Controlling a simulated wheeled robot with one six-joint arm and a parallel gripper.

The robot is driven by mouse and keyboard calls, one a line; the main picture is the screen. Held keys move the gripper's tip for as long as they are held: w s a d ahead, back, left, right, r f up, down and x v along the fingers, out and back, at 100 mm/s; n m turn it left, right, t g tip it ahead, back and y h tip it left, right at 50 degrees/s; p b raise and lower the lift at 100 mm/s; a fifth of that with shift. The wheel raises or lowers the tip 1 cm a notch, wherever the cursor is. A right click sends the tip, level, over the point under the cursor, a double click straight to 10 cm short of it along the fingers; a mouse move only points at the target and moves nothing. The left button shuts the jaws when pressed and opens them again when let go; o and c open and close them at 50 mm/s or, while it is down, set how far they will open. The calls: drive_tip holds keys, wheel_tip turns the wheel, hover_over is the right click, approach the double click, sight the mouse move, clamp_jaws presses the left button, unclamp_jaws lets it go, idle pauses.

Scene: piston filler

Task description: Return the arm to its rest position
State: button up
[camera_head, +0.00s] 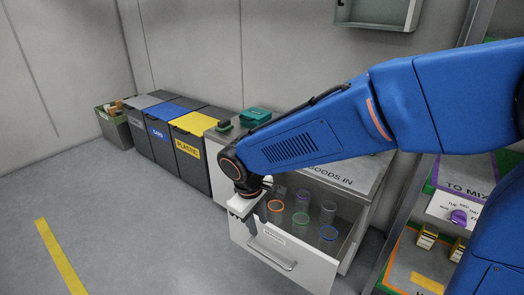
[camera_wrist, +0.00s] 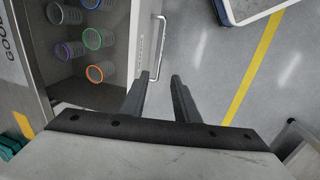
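My blue arm (camera_head: 290,140) reaches from the right across the head view, its end over an open drawer (camera_head: 290,262). My gripper (camera_head: 262,212) points down near the drawer's front left part.
The drawer holds several clear cups with coloured rims, among them an orange-rimmed cup (camera_wrist: 95,74). Sorting bins (camera_head: 190,150) line the wall at left. The floor (camera_head: 130,225) at front left is clear.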

drive_tip(key=s+d+r+m+y, duration=0.1)
drive_tip(key=s+d+r+m, duration=0.2)
drive_tip(key=d, duration=0.6)
drive_tip(key=d+r+m, duration=0.2)
drive_tip(key=d+r, duration=0.3)
drive_tip(key=d, duration=0.4)
drive_tip(key=s+d+r+m+t, duration=0.1)
drive_tip(key=s+d+m+t, duration=0.2)
drive_tip(key=s+d, duration=0.9)
drive_tip(key=d+m, duration=0.1)
drive_tip(key=m, duration=0.1)
drive_tip(key=shift+d+m, duration=0.15)
drive_tip(key=shift+m, duration=0.25)
